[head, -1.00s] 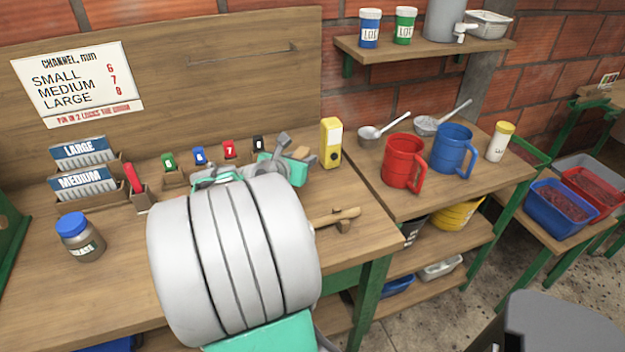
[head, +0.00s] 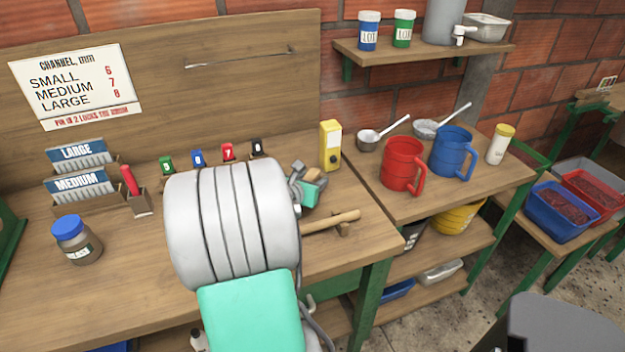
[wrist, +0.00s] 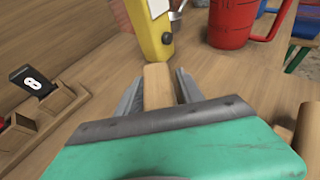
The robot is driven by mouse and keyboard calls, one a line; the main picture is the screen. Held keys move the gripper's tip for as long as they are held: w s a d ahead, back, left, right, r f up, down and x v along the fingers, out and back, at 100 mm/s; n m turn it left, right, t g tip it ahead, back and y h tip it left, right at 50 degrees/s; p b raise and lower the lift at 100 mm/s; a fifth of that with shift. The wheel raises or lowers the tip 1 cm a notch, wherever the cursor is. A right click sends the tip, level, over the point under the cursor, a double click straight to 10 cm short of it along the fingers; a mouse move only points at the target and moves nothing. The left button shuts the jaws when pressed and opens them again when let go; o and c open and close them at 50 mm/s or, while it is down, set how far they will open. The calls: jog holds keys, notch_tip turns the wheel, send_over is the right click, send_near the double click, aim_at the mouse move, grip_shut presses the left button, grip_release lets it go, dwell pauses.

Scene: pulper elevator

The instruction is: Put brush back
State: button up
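My gripper (head: 306,172) is over the bench, left of and nearer than the yellow box. In the wrist view its two grey fingers (wrist: 158,88) close on a tan wooden piece (wrist: 158,84), which looks like part of the brush. A rounded wooden handle (head: 333,221) lies across a small wooden rest (head: 343,229) near the bench's right edge. Its left end is hidden behind my arm, so I cannot tell what it belongs to.
The yellow box (head: 330,146) stands close beyond the gripper. Numbered markers (head: 228,152) line the bench to the left. A red mug (head: 402,163) and a blue mug (head: 452,150) stand on the right-hand table. A jar (head: 76,240) stands at the left. Bare bench lies right of the gripper.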

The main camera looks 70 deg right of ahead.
jog(key=shift+o, duration=0.7)
jog(key=shift+a+r, duration=0.15)
jog(key=shift+r, duration=0.1)
jog(key=p+v, duration=0.1)
jog(key=v, duration=1)
jog(key=shift+w, duration=0.1)
jog(key=shift+a, duration=0.4)
